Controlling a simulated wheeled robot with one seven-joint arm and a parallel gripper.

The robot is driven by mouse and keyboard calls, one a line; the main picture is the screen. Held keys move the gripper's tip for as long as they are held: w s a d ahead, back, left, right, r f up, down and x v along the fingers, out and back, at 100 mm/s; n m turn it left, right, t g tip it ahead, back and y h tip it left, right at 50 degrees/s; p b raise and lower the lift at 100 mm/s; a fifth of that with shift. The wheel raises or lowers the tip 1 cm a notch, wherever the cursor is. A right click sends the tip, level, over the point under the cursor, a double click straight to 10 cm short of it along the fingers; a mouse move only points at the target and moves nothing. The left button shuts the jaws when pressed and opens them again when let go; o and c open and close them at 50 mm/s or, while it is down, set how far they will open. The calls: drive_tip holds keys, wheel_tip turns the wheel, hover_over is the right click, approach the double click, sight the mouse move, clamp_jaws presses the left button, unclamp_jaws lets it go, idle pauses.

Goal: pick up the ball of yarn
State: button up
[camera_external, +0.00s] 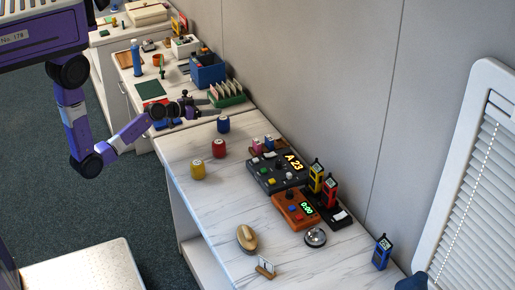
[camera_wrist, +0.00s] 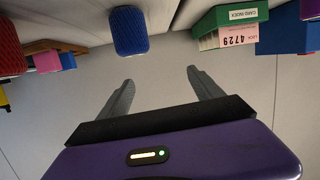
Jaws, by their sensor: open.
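Three short yarn-like rolls stand on the near white counter: a blue one (camera_external: 223,124), a red one (camera_external: 219,149) and a yellow one (camera_external: 197,170). I cannot tell which one the task means. In the wrist view, which looks upside down, the blue roll (camera_wrist: 130,32) has a criss-cross wound surface and is closest to the fingers. The red roll (camera_wrist: 10,48) is at the left edge. My gripper (camera_external: 212,107) is just beyond the blue roll, near the far end of this counter. Its fingers (camera_wrist: 160,76) are spread, with nothing between them.
A green card index box (camera_external: 228,98) is close by my gripper, and it also shows in the wrist view (camera_wrist: 228,22). A brush (camera_external: 247,238) lies nearer.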

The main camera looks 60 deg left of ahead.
sight(228, 121)
drive_tip(key=shift+m+g+h, duration=0.6)
drive_tip(key=shift+m+h, duration=0.2)
drive_tip(key=shift+h, duration=0.1)
drive_tip(key=f, duration=0.1)
drive_tip(key=d+f, duration=0.2)
drive_tip(key=f, duration=0.1)
drive_tip(key=shift+d, duration=0.25)
drive_tip(key=shift+s+d+f, duration=0.1)
drive_tip(key=shift+d+f, duration=0.1)
drive_tip(key=shift+d, duration=0.1)
drive_tip(key=shift+m, duration=0.3)
drive_tip(key=shift+p+x, duration=0.55)
drive_tip(key=shift+x, duration=3.3)
drive_tip(key=c, duration=1.5)
drive_tip(key=shift+o, duration=0.2)
drive_tip(key=shift+r, duration=0.15)
